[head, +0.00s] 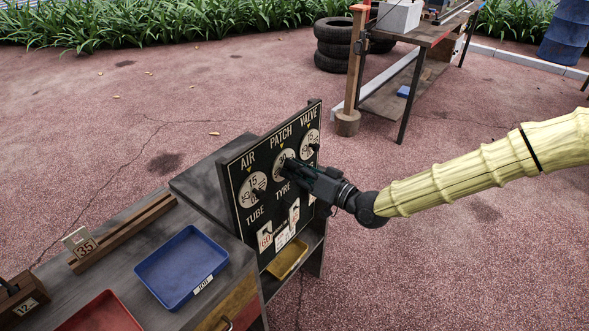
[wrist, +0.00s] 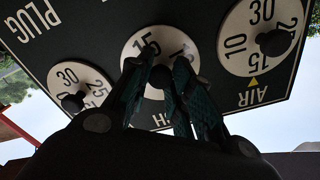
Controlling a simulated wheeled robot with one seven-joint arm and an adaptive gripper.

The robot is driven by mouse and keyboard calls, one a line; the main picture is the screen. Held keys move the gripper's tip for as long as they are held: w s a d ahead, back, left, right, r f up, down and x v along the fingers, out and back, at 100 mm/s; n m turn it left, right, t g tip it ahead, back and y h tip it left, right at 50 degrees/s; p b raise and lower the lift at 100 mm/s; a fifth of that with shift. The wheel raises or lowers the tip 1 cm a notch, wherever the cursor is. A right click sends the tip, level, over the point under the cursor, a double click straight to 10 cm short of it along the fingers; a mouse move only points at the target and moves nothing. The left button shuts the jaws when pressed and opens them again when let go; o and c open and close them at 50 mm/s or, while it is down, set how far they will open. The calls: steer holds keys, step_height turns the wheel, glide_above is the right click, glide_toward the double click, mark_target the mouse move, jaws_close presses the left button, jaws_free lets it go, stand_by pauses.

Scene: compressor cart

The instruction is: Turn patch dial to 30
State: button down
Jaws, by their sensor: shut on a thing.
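The patch dial (head: 279,159) is a white round face with black numbers, under the word PATCH on a black upright panel (head: 240,218). In the wrist view, which looks upside down, the patch dial (wrist: 161,42) is in the middle. A 15 shows at its upper left; its other numbers are mostly covered by my fingers. My gripper (head: 298,170) has its fingers on either side of the dark knob (wrist: 158,76) at the dial's centre, shut on it. The pointer mark for this dial and the number at it are hidden behind my gripper.
The air dial (head: 250,192) and valve dial (head: 310,139) flank it, each with its own knob. A blue tray (head: 180,268) and a red tray (head: 100,318) lie on the cart's top. A yellow tray (head: 288,258) sits below the panel. Open ground lies to the right.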

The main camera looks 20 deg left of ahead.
steer(key=shift+w+r+m, duration=0.15)
steer(key=shift+m, duration=0.75)
steer(key=c, duration=1.4)
jaws_free()
steer(key=shift+d, duration=0.1)
steer(key=shift+c, duration=0.2)
steer(key=shift+o, duration=0.9)
